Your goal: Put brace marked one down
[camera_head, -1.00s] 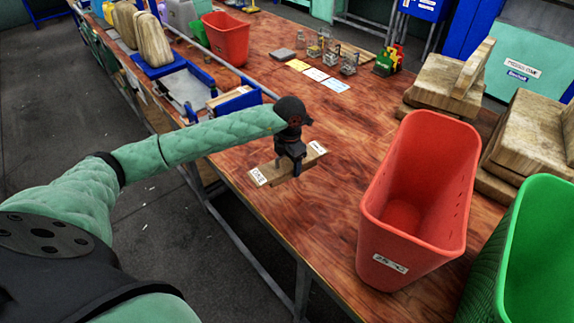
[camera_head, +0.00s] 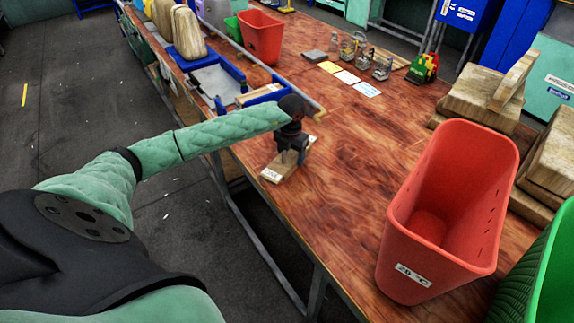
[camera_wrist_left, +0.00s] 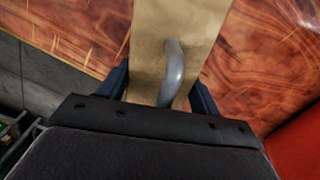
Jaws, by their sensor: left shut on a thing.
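The brace marked one (camera_head: 273,173) is a flat wooden board with a white label at its near end, at the left edge of the table in the head view. My left gripper (camera_head: 291,152) is above it, shut on its handle. In the left wrist view the board (camera_wrist_left: 200,25) runs away from the gripper (camera_wrist_left: 165,95), and a grey curved handle (camera_wrist_left: 173,70) stands between the fingers. The board is over the wooden table top; whether it touches the table I cannot tell. My right gripper is not in view.
A large red bin (camera_head: 440,215) stands at the right, beside a green bin (camera_head: 545,270). Wooden blocks (camera_head: 485,98) lie at the back right. A blue tray (camera_head: 215,85) and a long rail (camera_head: 262,60) are behind the arm. The table's middle is clear.

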